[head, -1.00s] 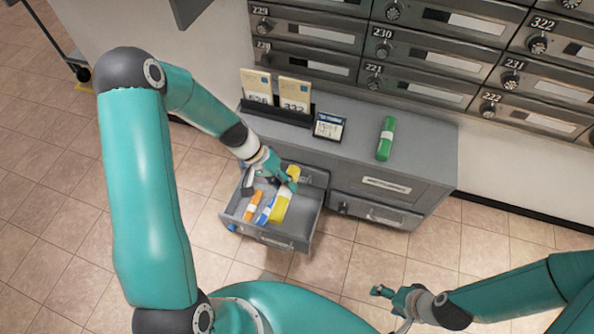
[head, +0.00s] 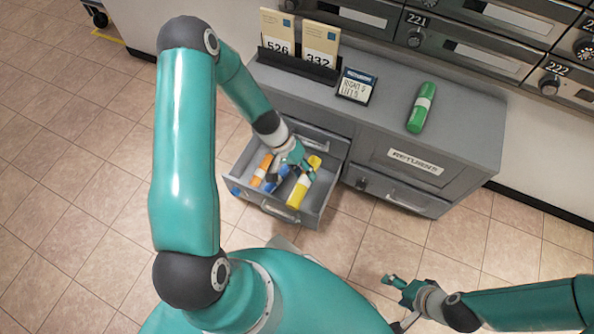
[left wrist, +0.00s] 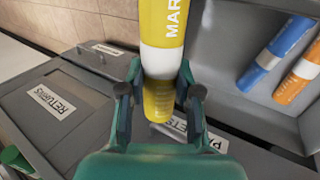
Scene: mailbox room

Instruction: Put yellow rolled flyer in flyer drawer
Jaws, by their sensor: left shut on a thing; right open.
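The yellow rolled flyer (head: 298,193) has a white band. My left gripper (head: 300,163) is shut on it. In the left wrist view the flyer (left wrist: 162,25) stands between both fingers (left wrist: 158,98), with its far end out of frame. In the head view it is over the open grey drawer (head: 238,192); I cannot tell whether it touches the drawer floor. A blue roll (head: 276,180) and an orange roll (head: 262,170) lie in the drawer, to the left of the flyer. My right gripper (head: 396,282) is open and empty, low over the floor.
A green roll (head: 421,107) lies on the cabinet top (head: 465,120). A card rack (head: 298,65) and a small sign (head: 356,86) stand there too. A closed door labelled RETURNS (head: 415,162) is right of the drawer. Mailboxes (head: 495,50) line the wall.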

